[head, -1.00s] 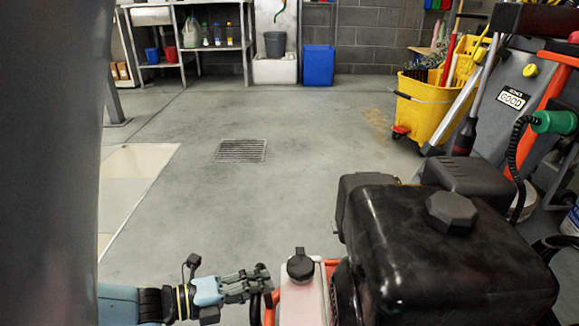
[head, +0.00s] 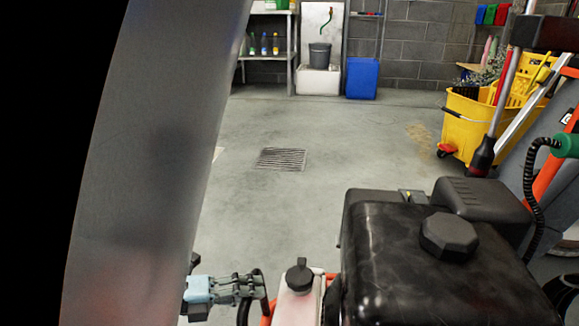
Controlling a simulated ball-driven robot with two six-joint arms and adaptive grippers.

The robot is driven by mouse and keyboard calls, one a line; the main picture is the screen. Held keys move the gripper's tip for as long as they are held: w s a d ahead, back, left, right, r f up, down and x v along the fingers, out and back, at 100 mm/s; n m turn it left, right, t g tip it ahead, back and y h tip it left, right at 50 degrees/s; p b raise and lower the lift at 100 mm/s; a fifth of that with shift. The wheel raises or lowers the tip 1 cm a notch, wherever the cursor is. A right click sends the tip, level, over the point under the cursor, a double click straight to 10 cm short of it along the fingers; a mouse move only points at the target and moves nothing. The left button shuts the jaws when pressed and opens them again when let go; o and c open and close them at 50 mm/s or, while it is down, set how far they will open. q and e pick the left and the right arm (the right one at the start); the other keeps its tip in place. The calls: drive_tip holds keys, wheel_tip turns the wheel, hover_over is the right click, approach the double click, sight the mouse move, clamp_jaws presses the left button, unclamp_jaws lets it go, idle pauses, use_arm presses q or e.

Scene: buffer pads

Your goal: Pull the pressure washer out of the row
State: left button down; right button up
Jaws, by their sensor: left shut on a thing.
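The pressure washer (head: 390,240) fills the lower right of the head view, with a black engine, a black tank cap and a pale bottle (head: 298,300) with a black cap beside it. Parts of an orange frame show around the bottle. My left gripper (head: 262,290) is at the bottom, just left of the bottle. Its dark fingers are shut around a black bar at the washer's left side; the exact grip is partly hidden. My right gripper is not in view.
A grey machine with an orange bar (head: 559,158) stands close at the right, with a green-ended coiled cord. A yellow mop bucket (head: 468,122) is behind it. Open floor with a drain grate (head: 281,159) lies ahead. A blue bin (head: 361,79) stands by the back wall.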

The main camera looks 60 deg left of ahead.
use_arm(q)
drive_tip(key=c, duration=1.2)
unclamp_jaws()
drive_tip(key=shift+s, duration=0.1)
drive_tip(key=shift+o, duration=0.2)
drive_tip(key=v, duration=1.2)
